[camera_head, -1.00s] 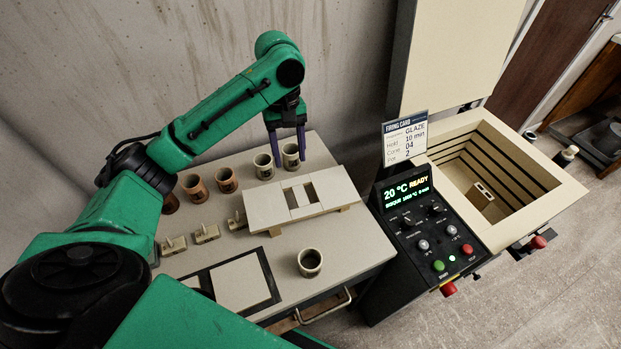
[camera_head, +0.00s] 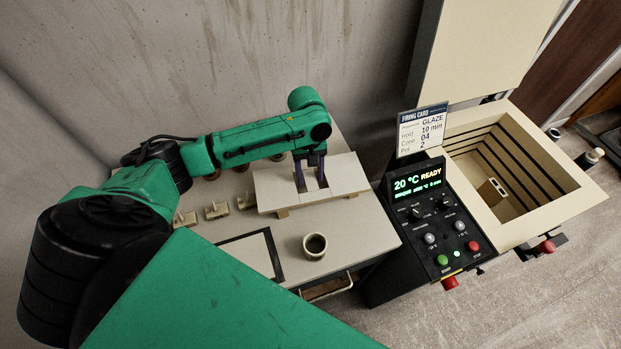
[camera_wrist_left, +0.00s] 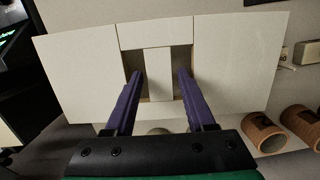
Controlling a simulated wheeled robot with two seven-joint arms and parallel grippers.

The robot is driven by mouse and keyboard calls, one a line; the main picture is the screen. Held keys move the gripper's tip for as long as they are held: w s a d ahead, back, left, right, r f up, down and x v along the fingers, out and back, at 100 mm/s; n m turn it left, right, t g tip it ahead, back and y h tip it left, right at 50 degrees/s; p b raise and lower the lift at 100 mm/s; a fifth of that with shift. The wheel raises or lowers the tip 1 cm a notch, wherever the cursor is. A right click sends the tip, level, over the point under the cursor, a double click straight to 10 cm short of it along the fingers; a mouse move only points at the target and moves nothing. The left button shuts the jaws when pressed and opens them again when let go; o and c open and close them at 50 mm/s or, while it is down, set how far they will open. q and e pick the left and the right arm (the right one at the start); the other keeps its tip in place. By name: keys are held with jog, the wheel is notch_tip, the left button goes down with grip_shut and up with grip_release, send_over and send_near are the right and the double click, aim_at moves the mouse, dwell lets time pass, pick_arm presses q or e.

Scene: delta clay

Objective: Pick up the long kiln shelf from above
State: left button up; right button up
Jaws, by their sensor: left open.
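The long kiln shelf (camera_head: 274,186) is a pale slab with two rectangular slots and a bar between them. It lies flat on low supports on the worktable. It also fills the upper part of the left wrist view (camera_wrist_left: 75,72). My left gripper (camera_head: 313,187) points down over the middle of the shelf, open. In the left wrist view its two purple fingers (camera_wrist_left: 160,74) are at the two slots, one on each side of the central bar. A gap shows between each finger and the bar. How deep the tips reach is unclear. My right gripper is not visible.
A glazed cup (camera_head: 314,246) stands in front of the shelf. Small cone stands (camera_head: 217,210) are to its left. Terracotta cups (camera_wrist_left: 262,133) stand behind it. The open kiln (camera_head: 462,143) and its control panel (camera_head: 425,215) are at the right, with a firing card (camera_head: 422,130).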

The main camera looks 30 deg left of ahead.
pick_arm(q)
grip_shut()
jog(key=shift+w+r, duration=0.1)
dwell(1.2)
